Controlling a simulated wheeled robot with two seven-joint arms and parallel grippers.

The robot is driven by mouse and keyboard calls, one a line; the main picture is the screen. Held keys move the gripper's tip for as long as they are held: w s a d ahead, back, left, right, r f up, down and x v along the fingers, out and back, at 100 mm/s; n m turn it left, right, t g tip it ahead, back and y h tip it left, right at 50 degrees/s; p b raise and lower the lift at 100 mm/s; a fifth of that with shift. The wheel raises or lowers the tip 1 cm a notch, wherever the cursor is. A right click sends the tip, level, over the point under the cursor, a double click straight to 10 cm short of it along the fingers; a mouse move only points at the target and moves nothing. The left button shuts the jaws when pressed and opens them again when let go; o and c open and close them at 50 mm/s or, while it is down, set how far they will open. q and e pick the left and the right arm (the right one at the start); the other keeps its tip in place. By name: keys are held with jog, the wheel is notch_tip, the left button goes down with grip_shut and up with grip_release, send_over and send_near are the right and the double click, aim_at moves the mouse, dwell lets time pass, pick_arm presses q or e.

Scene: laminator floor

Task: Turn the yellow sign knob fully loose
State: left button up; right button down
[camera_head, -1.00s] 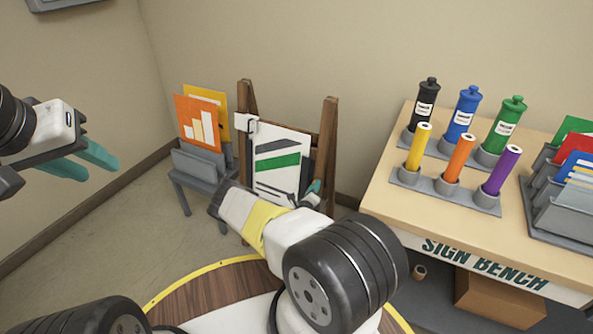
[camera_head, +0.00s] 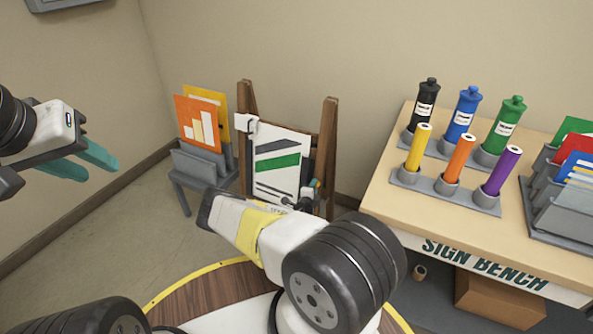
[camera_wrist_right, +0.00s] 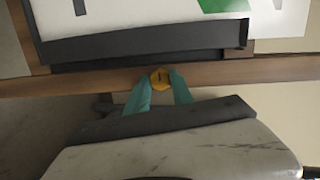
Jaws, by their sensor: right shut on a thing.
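In the head view, the white sign (camera_head: 280,162) with a green stripe stands on the wooden easel (camera_head: 328,150). My right wrist is in front of its lower part, and little of the right fingers shows there. My left gripper (camera_head: 90,162) is open and empty in the air at the left, away from the easel.
A grey rack (camera_head: 200,165) with orange and yellow boards stands left of the easel. The sign bench (camera_head: 390,205) with bottles, coloured rolls and a board holder is at the right. A cardboard box (camera_head: 495,297) sits under it. Floor is free at the left.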

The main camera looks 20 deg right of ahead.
jog(key=shift+s, duration=0.1)
jog(key=shift+f, duration=0.1)
dwell(0.4)
jog(key=c, duration=1.4)
grip_release()
jog(key=v, duration=0.7)
jog(key=shift+s+a+r, duration=0.2)
jog(key=shift+s+a, duration=0.05)
